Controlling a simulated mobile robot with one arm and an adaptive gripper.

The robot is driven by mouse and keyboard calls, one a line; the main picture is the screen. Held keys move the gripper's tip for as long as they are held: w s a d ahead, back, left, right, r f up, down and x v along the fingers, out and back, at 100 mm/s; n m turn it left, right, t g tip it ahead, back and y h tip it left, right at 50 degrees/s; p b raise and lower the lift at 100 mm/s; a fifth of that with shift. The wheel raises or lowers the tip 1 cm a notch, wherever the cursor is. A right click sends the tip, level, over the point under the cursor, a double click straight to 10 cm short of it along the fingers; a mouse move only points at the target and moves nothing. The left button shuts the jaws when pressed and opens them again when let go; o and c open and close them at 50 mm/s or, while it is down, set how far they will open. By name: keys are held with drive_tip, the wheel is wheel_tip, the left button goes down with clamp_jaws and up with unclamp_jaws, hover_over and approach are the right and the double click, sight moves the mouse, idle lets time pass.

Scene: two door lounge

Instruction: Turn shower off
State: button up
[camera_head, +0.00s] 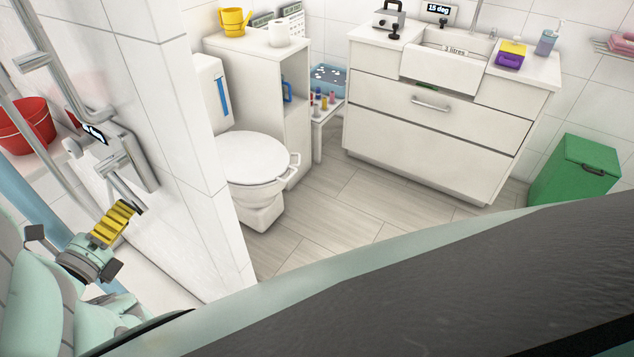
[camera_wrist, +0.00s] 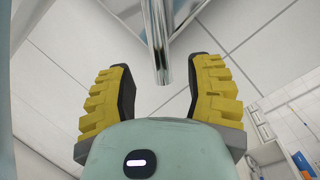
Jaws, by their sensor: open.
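The shower mixer (camera_head: 128,160) is a chrome block on the white tiled wall at the left of the head view, with a small dark display on it. A chrome lever (camera_head: 122,190) sticks out from its lower part. The lever (camera_wrist: 158,40) also shows in the wrist view, its end in the gap between my fingertips, with space on both sides. My gripper (camera_head: 125,212), with yellow ridged fingers, is at the lever's end in the head view. In the wrist view my gripper (camera_wrist: 162,70) is open and holds nothing. I cannot tell how deep the lever reaches between the fingers.
A chrome shower rail (camera_head: 55,75) and hose run up the wall beside the mixer. A red bucket (camera_head: 24,125) stands at the left. Beyond the partition wall (camera_head: 180,120) are a toilet (camera_head: 255,160), a sink cabinet (camera_head: 430,115) and a green bin (camera_head: 575,172), with open floor between.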

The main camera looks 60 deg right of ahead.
sight(134, 202)
drive_tip(key=shift+x, duration=2.1)
drive_tip(key=shift+s, duration=0.1)
drive_tip(key=shift+o, duration=0.5)
drive_tip(key=shift+a, duration=0.1)
clamp_jaws()
